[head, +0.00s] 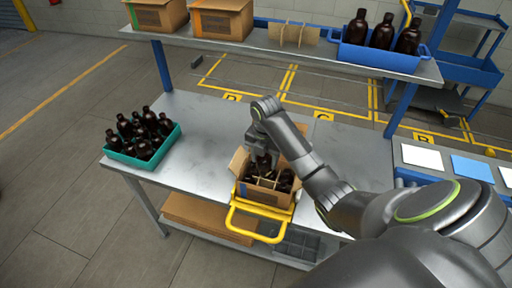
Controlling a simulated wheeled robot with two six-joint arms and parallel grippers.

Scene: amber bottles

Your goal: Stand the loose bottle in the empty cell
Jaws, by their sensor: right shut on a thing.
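My right gripper (260,146) is shut on a dark amber bottle (264,164), which looks upright. It is over or partly in an open cardboard box (263,195) with cardboard dividers, at the front of the metal table. More dark bottles (286,180) stand in the box's cells. The held bottle's lower part and the cell under it are hidden, so I cannot tell how deep it sits. My left gripper is not in view.
The box sits in a yellow-framed carrier (240,208) at the table's front edge. A teal crate (158,155) with several bottles stands at the table's left. A shelf (285,53) above holds cardboard boxes and a blue bin (372,58) with bottles. The table (205,132) between crate and box is clear.

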